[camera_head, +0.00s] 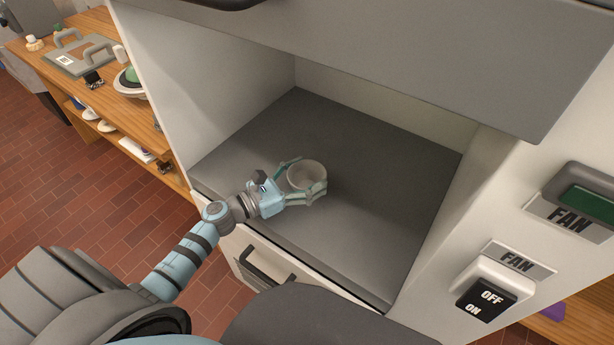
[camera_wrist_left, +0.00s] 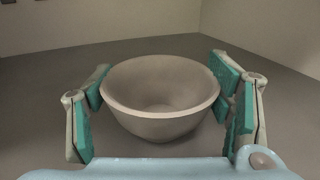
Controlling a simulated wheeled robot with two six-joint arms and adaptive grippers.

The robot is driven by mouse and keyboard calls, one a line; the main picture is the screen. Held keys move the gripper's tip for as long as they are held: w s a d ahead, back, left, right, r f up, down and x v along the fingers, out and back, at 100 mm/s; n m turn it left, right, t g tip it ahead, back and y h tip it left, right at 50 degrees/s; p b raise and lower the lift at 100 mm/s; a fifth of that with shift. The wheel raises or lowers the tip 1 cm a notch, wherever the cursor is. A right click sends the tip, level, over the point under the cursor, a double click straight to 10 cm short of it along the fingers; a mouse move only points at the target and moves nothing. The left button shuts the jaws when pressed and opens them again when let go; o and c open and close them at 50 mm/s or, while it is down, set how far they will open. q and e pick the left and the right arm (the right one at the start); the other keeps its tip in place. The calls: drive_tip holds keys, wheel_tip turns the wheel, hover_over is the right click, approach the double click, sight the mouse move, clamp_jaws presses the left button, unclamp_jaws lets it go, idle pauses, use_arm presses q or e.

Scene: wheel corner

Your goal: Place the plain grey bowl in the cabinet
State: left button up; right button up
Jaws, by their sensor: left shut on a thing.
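The plain grey bowl (camera_head: 307,175) is upright and empty, inside the open cabinet (camera_head: 375,165) over its dark grey floor. My left gripper (camera_head: 305,182) reaches in from the front left and is shut on the bowl, with fingers on both sides of it. In the left wrist view the bowl (camera_wrist_left: 160,95) sits between the green finger pads (camera_wrist_left: 165,105). I cannot tell whether its base touches the cabinet floor. My right gripper is not in view.
The cabinet floor around the bowl is clear. A grey raised door or panel (camera_head: 430,55) hangs above the opening. A drawer handle (camera_head: 267,265) is below. A FAN switch (camera_head: 487,290) is at right. A wooden shelf unit (camera_head: 135,105) with several items stands left.

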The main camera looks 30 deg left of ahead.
use_arm(q)
drive_tip(key=o, duration=1)
drive_tip(key=shift+f, duration=0.15)
drive_tip(key=o, duration=0.4)
drive_tip(key=shift+r, duration=0.2)
drive_tip(key=b+v, duration=0.1)
drive_tip(key=v, duration=0.6)
drive_tip(key=shift+s+a+f, duration=0.15)
drive_tip(key=shift+s+f, duration=0.05)
drive_tip(key=shift+s, duration=0.15)
drive_tip(key=v, duration=0.4)
drive_tip(key=shift+s+a+r+p, duration=0.1)
drive_tip(key=shift+r+p, duration=0.1)
drive_tip(key=shift+p, duration=0.15)
